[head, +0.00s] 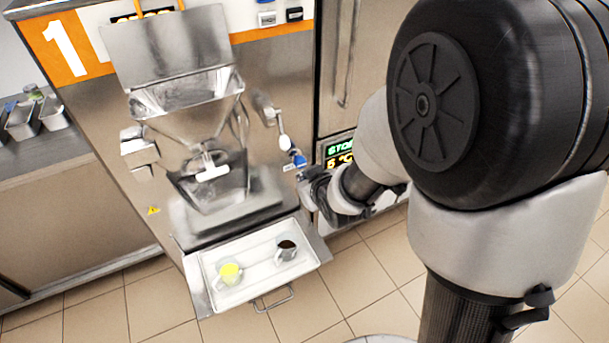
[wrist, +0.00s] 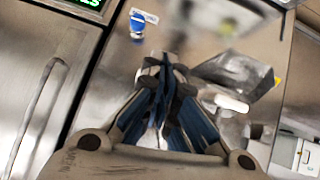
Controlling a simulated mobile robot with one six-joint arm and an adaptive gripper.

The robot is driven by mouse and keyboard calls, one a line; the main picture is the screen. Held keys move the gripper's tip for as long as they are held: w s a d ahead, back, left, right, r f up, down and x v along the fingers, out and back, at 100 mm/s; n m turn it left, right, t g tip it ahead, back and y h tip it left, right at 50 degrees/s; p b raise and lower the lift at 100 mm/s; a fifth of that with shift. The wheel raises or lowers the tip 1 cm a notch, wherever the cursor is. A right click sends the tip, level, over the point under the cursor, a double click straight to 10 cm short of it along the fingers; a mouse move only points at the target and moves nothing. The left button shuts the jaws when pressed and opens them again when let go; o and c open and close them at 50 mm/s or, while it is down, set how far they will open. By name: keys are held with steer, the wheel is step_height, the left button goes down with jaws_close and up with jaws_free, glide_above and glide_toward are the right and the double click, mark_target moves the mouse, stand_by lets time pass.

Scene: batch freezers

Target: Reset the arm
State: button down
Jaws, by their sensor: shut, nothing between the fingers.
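My gripper (wrist: 166,68) is in the middle of the wrist view, its dark, blue-sided fingers shut together with nothing between them. Its fingertips point at the steel front of the batch freezer. In the head view my arm reaches from the right, and its end is beside the freezer's right side, with the fingers not clear to see. The batch freezer (head: 270,75) has an open steel hopper (head: 190,105) and a spout. A blue knob (wrist: 137,24) with a white label is ahead of the gripper, apart from it as far as I can tell; it also shows in the head view (head: 298,158).
A white tray (head: 262,262) below the spout holds a cup with yellow contents (head: 229,273) and a cup with dark contents (head: 286,250). A lever (head: 283,140) sticks out of the freezer. A steel cabinet (head: 355,60) stands at right. The tiled floor in front is clear.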

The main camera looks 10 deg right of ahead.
stand_by(0.3)
steer(key=s+d+r+m+g+h, duration=0.2)
steer(key=s+d+r, duration=0.3)
steer(key=s+r, duration=0.55)
steer(key=s+r+m+g, duration=0.2)
steer(key=s+r+g, duration=0.1)
steer(key=s, duration=1.3)
steer(key=shift+s+d, duration=0.2)
